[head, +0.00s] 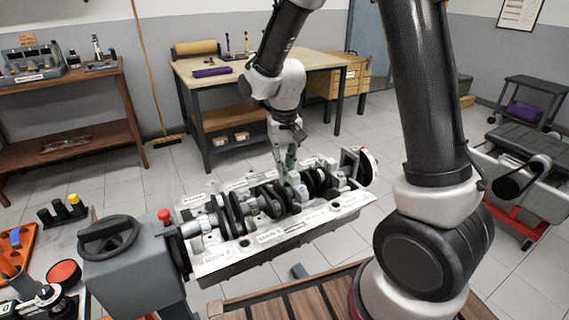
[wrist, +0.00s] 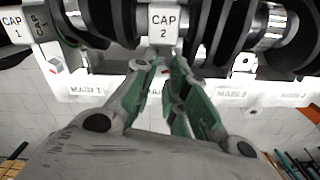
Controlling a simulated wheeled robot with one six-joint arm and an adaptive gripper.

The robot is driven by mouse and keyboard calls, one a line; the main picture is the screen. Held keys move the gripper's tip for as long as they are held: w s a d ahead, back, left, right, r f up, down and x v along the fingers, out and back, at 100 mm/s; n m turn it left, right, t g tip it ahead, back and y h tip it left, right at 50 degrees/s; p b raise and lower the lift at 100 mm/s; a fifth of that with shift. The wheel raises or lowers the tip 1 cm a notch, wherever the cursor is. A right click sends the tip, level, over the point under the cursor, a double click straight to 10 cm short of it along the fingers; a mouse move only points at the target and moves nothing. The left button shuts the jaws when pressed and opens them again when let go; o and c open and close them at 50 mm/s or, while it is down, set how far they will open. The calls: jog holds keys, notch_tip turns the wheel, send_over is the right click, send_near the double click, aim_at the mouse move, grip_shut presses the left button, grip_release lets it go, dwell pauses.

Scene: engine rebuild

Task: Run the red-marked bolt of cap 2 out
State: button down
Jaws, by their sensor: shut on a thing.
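Cap 2 (wrist: 163,22) is a light block with a "CAP 2" label, seated between dark crank webs at the top of the wrist view. My gripper (wrist: 168,72) reaches in just below the label, its green-padded fingers drawn together. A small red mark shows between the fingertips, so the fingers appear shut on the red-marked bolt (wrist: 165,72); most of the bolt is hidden. In the head view my gripper (head: 287,168) points down at the middle of the engine block (head: 235,262). How far the bolt is out cannot be told.
Cap 1 (wrist: 15,27) is at the left in the wrist view. Dark crank webs (head: 268,200) stand close around my gripper. A handwheel (head: 108,232) and red button (head: 165,215) are at the block's left end. A workbench (head: 325,62) stands behind, with clear floor between.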

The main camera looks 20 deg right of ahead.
jog(key=shift+n, duration=0.3)
jog(key=n, duration=0.3)
jog(key=shift+a, duration=0.1)
jog(key=shift+n, duration=2)
jog(key=shift+s, duration=0.1)
jog(key=c, duration=1.4)
grip_release()
jog(key=shift+r, duration=0.1)
notch_tip(320, 180, up, 12)
jog(key=shift+f, duration=0.1)
